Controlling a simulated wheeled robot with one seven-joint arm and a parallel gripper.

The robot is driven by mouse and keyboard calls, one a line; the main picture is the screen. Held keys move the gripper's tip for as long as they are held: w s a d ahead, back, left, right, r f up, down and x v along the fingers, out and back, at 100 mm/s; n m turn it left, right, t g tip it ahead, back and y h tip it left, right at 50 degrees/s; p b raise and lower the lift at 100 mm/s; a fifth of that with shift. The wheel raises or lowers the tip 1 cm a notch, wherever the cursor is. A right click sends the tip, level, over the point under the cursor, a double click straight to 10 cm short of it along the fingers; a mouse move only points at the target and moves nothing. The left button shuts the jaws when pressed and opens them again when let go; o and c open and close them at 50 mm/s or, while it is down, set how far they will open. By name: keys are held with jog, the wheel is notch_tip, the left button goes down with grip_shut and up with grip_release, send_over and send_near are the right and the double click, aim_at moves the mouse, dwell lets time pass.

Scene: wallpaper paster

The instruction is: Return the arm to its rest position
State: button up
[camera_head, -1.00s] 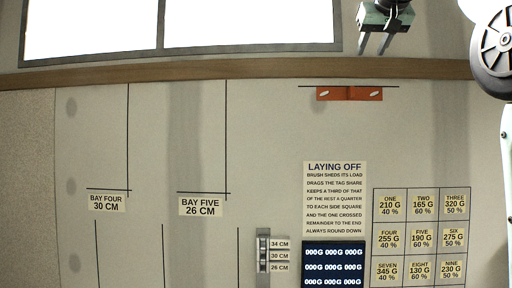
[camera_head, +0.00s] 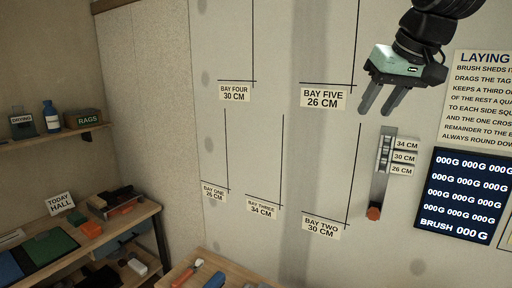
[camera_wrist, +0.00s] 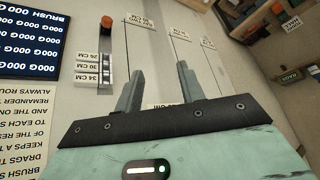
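My gripper (camera_head: 384,99) hangs at the upper right of the head view, in front of the wall with the bay labels. Its two grey fingers are apart with nothing between them. The wrist view also shows the open, empty fingers (camera_wrist: 160,95), with wall and a partly hidden label behind them. My dark wrist and arm run up out of the top of the head view.
A slider panel (camera_head: 381,175) with an orange knob and a dark readout screen (camera_head: 464,195) are on the wall near my gripper. A workbench (camera_head: 140,222) and a shelf (camera_head: 50,138) stand at left. Another tabletop (camera_head: 215,268) is at the bottom.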

jog(key=s+a+f+n+g+b, duration=0.2)
jog(key=s+a+f, duration=0.35)
jog(key=f, duration=0.45)
jog(key=s+a+f+n+g+b, duration=0.1)
jog(key=s+a+f+g+b, duration=0.1)
jog(key=s+a+f, duration=0.6)
jog(key=s+d+f+n+g+h+b, duration=0.1)
jog(key=s+d+f+n+g+b, duration=0.1)
jog(key=s+f, duration=1.3)
jog(key=shift+d+f+n+b, duration=0.35)
jog(key=shift+f+n+b, duration=0.1)
jog(key=shift+f+n, duration=0.25)
